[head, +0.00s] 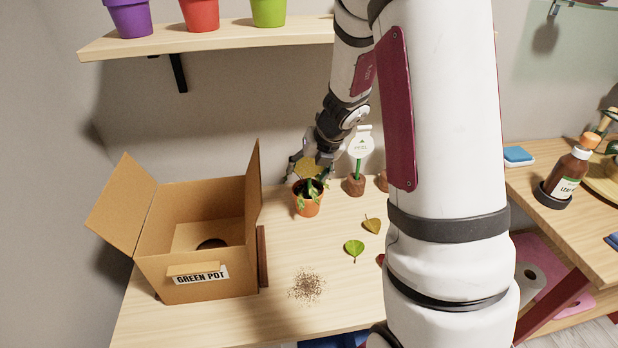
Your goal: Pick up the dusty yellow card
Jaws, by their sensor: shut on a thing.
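The dusty yellow card (307,167) shows at the back of the table, just above a small green plant (312,187) in an orange pot (308,208). My gripper (311,172) is shut on the card, with a finger on each side of it. The fingers are small in this view and partly hidden by the card and leaves. I cannot tell whether the card touches the plant.
An open cardboard box (200,270) labelled "GREEN POT" stands at the left. A marker in a brown pot (356,186) stands right of the plant. Loose leaves (354,250) and a soil pile (307,286) lie in front. A shelf (200,42) hangs above.

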